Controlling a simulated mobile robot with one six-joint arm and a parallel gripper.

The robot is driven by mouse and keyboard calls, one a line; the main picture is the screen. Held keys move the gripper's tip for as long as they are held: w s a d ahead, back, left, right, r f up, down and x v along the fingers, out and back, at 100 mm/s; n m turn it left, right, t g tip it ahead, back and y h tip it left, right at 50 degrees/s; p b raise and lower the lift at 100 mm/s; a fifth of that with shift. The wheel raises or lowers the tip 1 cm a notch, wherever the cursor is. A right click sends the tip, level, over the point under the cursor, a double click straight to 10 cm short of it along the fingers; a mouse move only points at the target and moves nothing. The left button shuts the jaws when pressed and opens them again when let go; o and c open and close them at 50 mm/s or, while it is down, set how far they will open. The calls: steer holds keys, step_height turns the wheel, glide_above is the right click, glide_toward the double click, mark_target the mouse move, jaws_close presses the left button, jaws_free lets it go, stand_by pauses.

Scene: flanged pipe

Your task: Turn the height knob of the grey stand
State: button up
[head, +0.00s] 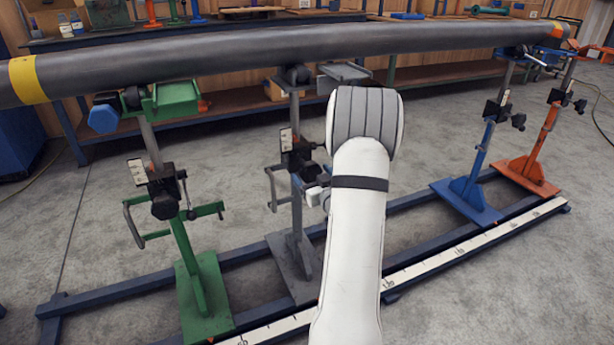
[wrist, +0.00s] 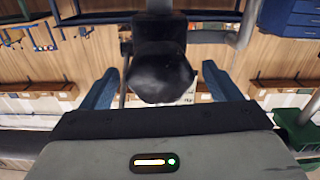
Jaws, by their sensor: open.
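The grey stand (head: 295,222) is in the middle of the head view, under the long pipe. Its black clamp block (head: 290,142) carries a dark knob, partly beside my arm. In the wrist view the black, rounded height knob (wrist: 160,75) fills the upper middle, with a dark block behind it. My gripper (wrist: 159,72) is open, with one blue finger on each side of the knob. A gap shows between the knob and each finger; I cannot tell how deep the knob sits between them. In the head view my arm hides most of the gripper.
The dark pipe (head: 230,52) rests across the stands above my arm. The green stand (head: 188,235) is at left; the blue stand (head: 475,170) and orange stand (head: 540,145) are at right. A blue floor rail (head: 250,252) and a white scale (head: 480,245) run along the stand bases.

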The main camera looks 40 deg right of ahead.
steer(key=shift+x, duration=1.4)
steer(key=shift+c, duration=0.5)
